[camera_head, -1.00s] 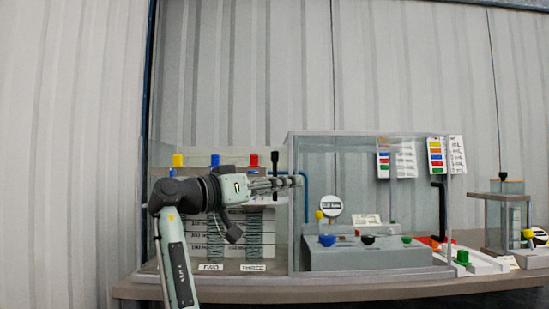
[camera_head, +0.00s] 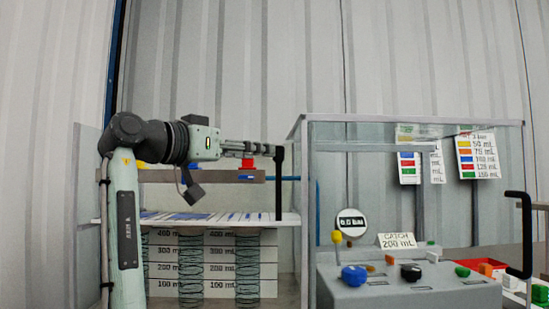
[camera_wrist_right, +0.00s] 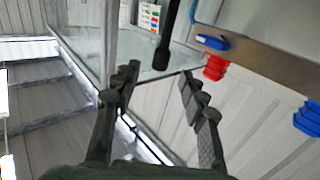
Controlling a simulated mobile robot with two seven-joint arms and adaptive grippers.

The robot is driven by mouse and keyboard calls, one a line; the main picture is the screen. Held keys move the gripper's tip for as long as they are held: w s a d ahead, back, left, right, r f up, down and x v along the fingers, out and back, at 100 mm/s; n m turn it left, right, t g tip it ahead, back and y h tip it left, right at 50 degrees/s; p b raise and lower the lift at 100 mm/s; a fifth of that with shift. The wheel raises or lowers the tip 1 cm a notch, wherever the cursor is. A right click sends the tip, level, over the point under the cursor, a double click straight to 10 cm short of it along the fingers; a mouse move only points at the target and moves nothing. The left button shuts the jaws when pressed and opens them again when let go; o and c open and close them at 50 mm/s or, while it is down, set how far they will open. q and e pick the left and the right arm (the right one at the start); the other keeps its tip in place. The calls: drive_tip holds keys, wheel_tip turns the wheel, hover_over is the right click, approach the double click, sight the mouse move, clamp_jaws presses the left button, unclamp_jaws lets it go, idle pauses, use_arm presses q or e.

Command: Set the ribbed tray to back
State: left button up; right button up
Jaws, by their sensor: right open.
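A white tray (camera_head: 220,218) with blue strips across it, which looks like the ribbed tray, lies over the clear graduated cylinders in the head view. A black upright handle (camera_head: 279,185) stands at its right end. My right gripper (camera_head: 266,149) is level above the tray, its fingertips just left of the handle's top. In the right wrist view the fingers (camera_wrist_right: 157,75) are open and empty, with the black handle (camera_wrist_right: 165,35) ahead of the gap between them. I cannot tell whether they touch it. My left gripper is not in view.
A clear-walled case with a grey control block (camera_head: 400,290) stands to the right, with a black handle (camera_head: 524,235) at its right side. A bar with red (camera_wrist_right: 214,68) and blue (camera_wrist_right: 212,42) caps runs close to the gripper. A glass panel (camera_wrist_right: 80,40) is on the other side.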

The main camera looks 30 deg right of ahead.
sight(279, 163)
drive_tip(key=p+x, duration=0.1)
drive_tip(key=x, duration=0.7)
drive_tip(key=shift+w+r, duration=0.1)
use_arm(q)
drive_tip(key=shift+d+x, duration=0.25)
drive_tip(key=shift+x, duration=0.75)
use_arm(e)
drive_tip(key=shift+c, duration=0.5)
clamp_jaws()
